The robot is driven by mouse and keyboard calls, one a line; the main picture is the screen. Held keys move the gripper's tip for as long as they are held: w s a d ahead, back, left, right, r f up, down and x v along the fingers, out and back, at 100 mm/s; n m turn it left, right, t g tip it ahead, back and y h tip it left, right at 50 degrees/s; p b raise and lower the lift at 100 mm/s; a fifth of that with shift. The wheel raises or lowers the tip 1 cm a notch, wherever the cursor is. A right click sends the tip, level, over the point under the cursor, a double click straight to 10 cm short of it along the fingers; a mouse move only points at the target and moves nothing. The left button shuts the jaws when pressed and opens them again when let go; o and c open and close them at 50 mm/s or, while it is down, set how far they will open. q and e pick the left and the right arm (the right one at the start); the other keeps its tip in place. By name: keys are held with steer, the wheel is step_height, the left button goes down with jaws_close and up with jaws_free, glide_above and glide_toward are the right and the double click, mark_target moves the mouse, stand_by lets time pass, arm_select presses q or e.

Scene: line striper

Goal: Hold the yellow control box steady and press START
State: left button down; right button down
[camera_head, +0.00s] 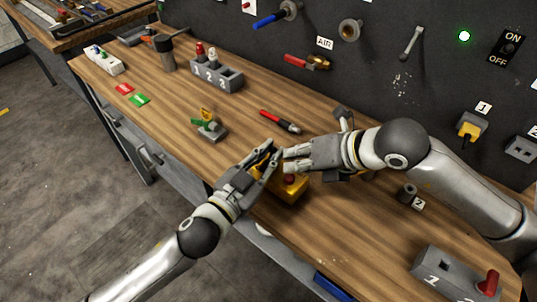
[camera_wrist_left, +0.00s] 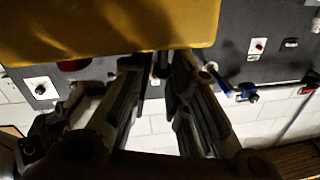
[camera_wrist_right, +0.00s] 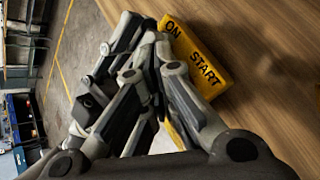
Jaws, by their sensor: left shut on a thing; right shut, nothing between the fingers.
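The yellow control box (camera_head: 284,196) is at the front edge of the wooden bench, partly covered by both grippers. A red button (camera_head: 290,180) shows on it. My left gripper (camera_head: 268,160) is shut on the box from the front left. In the left wrist view the box (camera_wrist_left: 110,28) fills the top, right at the fingertips. My right gripper (camera_head: 287,160) is shut and empty, just above and beside the box. In the right wrist view the box (camera_wrist_right: 213,78) shows the words ON and START beyond the fingers, which hide part of it. Whether the right fingertips touch it, I cannot tell.
A red-handled tool (camera_head: 280,121) lies behind the grippers. A small green and yellow item (camera_head: 210,126) stands to the left. A numbered grey block (camera_head: 217,74) is farther back. A grey box with a red lever (camera_head: 455,276) is front right.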

mark_target(294, 176)
arm_select(q)
steer(key=shift+f, duration=0.35)
arm_select(e)
steer(key=shift+f, duration=0.1)
steer(key=shift+f, duration=0.35)
arm_select(q)
steer(key=shift+s, duration=0.1)
arm_select(e)
steer(key=shift+f, duration=0.5)
steer(key=shift+r, duration=0.95)
steer(key=shift+r, duration=0.1)
step_height(294, 176, up, 6)
steer(key=shift+f, duration=0.1)
stand_by(0.3)
